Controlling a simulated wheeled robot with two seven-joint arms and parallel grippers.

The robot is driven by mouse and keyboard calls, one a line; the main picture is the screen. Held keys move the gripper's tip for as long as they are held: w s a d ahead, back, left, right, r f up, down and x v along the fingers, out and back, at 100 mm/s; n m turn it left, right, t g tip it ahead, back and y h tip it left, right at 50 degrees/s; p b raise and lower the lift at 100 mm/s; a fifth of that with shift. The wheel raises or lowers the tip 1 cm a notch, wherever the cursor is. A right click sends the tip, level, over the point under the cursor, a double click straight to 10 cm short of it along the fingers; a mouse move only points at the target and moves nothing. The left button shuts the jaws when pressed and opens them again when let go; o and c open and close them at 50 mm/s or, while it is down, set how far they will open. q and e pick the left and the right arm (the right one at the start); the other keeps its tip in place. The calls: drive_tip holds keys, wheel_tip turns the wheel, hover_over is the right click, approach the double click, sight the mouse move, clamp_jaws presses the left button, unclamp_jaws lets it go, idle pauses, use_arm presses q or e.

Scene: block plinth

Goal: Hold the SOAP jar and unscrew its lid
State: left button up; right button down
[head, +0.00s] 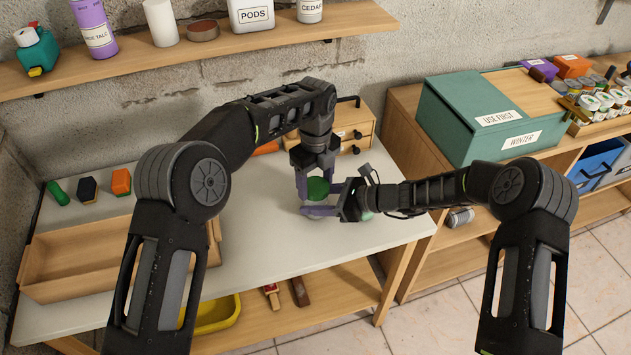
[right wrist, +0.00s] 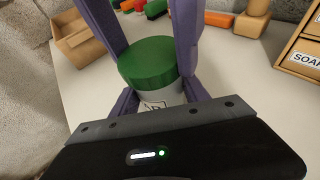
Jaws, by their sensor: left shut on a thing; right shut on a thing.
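The jar (right wrist: 172,97) is white with a green lid (right wrist: 147,62), and stands upright on the pale table. Its label is mostly hidden by my right gripper, so I cannot read it in full. The green lid also shows in the head view (head: 318,188). My left gripper (head: 317,186) points down from above, its purple fingers shut on the lid's two sides. My right gripper (head: 322,204) comes in level from the right, shut on the jar body below the lid. The lid sits on the jar; I cannot tell how tightly.
A small wooden drawer unit (head: 361,127) stands behind, with a label partly reading SOAP in the right wrist view (right wrist: 305,61). A wooden tray (head: 75,262) and several small coloured blocks lie at the left. A green box (head: 445,125) stands on the right shelf unit.

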use_arm(q)
drive_tip(key=c, duration=0.9)
drive_tip(key=shift+o, duration=0.2)
drive_tip(key=n, duration=1.7)
drive_tip(key=shift+r, duration=0.1)
drive_tip(key=n, duration=1)
drive_tip(key=shift+n, duration=0.4)
drive_tip(key=n, duration=0.8)
